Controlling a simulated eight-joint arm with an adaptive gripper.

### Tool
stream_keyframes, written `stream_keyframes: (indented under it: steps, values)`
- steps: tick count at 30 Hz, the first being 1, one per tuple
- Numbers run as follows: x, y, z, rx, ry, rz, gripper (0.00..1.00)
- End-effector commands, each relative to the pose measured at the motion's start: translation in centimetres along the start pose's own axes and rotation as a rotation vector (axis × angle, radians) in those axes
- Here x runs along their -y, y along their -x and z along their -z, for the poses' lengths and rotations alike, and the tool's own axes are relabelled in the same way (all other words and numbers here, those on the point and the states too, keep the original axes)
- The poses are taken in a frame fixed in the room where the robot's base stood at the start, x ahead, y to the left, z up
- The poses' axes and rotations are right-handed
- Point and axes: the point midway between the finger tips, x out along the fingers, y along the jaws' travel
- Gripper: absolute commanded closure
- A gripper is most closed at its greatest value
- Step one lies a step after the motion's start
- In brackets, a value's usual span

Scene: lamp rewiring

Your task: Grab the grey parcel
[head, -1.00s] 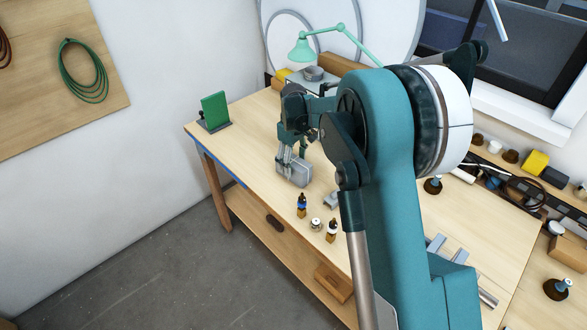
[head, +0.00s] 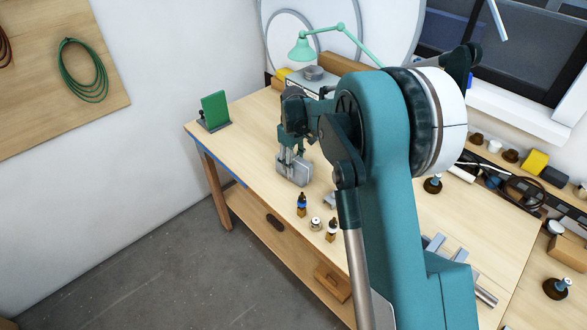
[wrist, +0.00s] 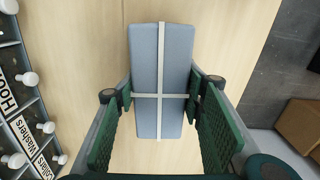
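The grey parcel (head: 296,173) is a block near the table's left front edge. In the wrist view the parcel (wrist: 146,65) stretches away from me, with pale bands crossing on its top. My gripper (head: 291,158) points down over it. In the wrist view my gripper (wrist: 161,92) has one green-padded finger on each side of the parcel, both tips against its long sides with no clear gap. The parcel looks still at table level; I cannot tell whether it is lifted. The head view hides part of the fingers.
Small bottles (head: 302,203) and a small jar (head: 316,224) stand in front of the parcel. A green panel on a stand (head: 214,110) is at the table's left corner. A green lamp (head: 302,48) stands behind. In the wrist view, a rack with white knobs (wrist: 30,79) lines the left.

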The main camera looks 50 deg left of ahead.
Motion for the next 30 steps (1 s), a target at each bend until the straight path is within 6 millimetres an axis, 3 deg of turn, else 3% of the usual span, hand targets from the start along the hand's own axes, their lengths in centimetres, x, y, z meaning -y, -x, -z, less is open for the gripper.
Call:
stream_keyframes:
  steps: [14,30]
  values:
    - [0.0,0.9,0.0,0.0,0.0,0.0,0.78]
    - [0.0,8.1,0.0,0.0,0.0,0.0,0.78]
